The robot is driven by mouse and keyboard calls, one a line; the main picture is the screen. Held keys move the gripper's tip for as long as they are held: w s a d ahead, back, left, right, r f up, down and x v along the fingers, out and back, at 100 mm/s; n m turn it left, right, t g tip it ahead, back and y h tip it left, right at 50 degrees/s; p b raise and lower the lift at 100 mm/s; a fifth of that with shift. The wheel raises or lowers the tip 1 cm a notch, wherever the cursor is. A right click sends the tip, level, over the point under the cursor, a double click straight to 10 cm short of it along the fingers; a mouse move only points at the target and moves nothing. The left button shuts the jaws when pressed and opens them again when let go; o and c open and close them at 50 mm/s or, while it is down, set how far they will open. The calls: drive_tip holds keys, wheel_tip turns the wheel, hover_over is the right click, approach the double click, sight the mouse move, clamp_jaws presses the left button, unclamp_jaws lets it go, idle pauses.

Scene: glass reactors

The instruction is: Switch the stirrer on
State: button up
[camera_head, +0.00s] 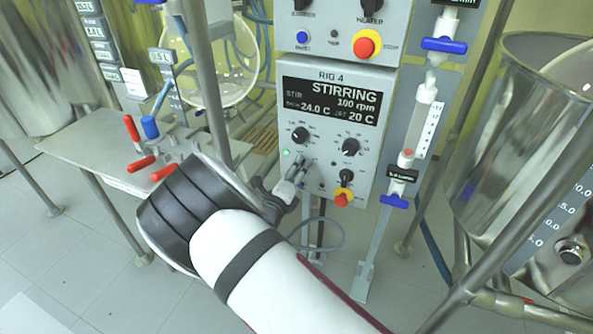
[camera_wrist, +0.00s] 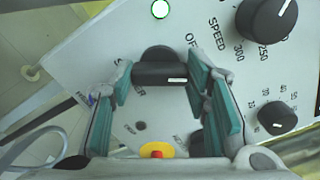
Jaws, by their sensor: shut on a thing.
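The stirrer knob (camera_wrist: 160,62), black with a white mark, is on the grey RIG 4 panel (camera_head: 312,178). In the wrist view, my gripper (camera_wrist: 160,75) has its teal-padded fingers on both sides of this knob and is shut on it. Its lettering is partly covered; "OF" shows at its right. In the head view, my gripper (camera_head: 296,172) is at the lower left of the panel, where its fingers hide the knob. The display (camera_head: 331,100) reads STIRRING, 100 rpm, 24.0 C and 20 C. A green lamp (camera_head: 286,153) is lit, also in the wrist view (camera_wrist: 160,9).
The speed knob (camera_wrist: 266,18) is close right of my fingers. A red-and-yellow emergency button (camera_head: 342,198) is below. Blue-handled valves (camera_head: 395,201) and a steel vessel (camera_head: 510,130) stand to the right. A bench (camera_head: 100,150) with red-handled valves is left.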

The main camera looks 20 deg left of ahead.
drive_tip(key=shift+m, duration=3)
drive_tip(key=o, duration=1.2)
drive_tip(key=shift+c, duration=0.2)
drive_tip(key=s+a, duration=0.1)
drive_tip(key=s, duration=1.1)
